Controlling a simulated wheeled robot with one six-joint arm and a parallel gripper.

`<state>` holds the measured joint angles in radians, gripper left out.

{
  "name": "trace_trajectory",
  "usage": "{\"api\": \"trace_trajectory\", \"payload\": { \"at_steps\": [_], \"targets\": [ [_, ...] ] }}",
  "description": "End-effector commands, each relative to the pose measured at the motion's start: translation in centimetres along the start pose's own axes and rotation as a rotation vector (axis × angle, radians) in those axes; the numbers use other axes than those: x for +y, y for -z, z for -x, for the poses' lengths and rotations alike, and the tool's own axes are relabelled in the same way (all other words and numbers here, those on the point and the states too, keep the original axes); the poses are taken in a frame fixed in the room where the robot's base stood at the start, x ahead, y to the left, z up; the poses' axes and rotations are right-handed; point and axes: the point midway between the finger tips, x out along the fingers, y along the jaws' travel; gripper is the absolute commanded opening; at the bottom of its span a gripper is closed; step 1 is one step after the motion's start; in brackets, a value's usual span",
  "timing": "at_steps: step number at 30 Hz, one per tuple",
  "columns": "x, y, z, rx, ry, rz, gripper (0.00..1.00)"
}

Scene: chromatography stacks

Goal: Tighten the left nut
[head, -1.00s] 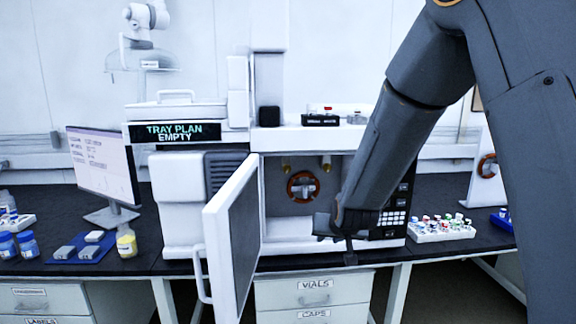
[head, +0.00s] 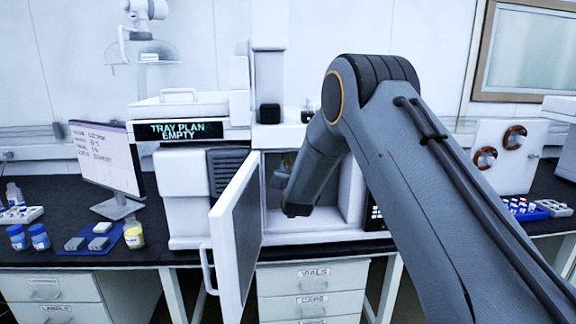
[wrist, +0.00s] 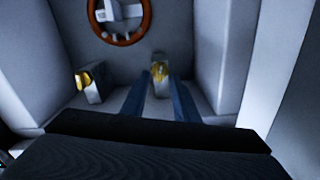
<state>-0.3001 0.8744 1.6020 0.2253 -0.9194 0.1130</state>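The open oven compartment (head: 310,222) holds two brass nuts on grey fittings. In the wrist view, which seems upside down against the head view, one brass nut (wrist: 158,66) sits just beyond and between my fingertips. By that flip it matches the left nut (head: 287,162), partly seen in the head view behind my arm. The other brass nut (wrist: 84,80) is at the left of the wrist view, clear of the fingers. My gripper (wrist: 161,80) is open, its two fingers apart with a gap around the fitting. I cannot tell whether either finger touches it.
An orange-brown coil (wrist: 120,18) is on the compartment's back wall. The open door (head: 238,240) stands out to the left of the opening. Compartment walls are close on both sides of my gripper. A monitor (head: 105,165) and bottles (head: 133,234) stand further left.

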Motion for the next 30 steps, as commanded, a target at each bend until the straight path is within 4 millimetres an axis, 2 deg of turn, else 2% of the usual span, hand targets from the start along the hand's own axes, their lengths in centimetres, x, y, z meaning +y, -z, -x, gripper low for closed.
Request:
{"api": "trace_trajectory", "payload": {
  "at_steps": [6,16,21,30],
  "targets": [
    [0.0,0.0,-1.9,-0.001,0.000,0.000,0.27],
    [0.0,0.0,-2.2,-0.001,0.000,0.000,0.27],
    [0.0,0.0,-2.2,-0.001,0.000,0.000,0.00],
    [0.1,-0.1,-2.2,-0.001,0.000,-0.012,0.00]
  ]
}}
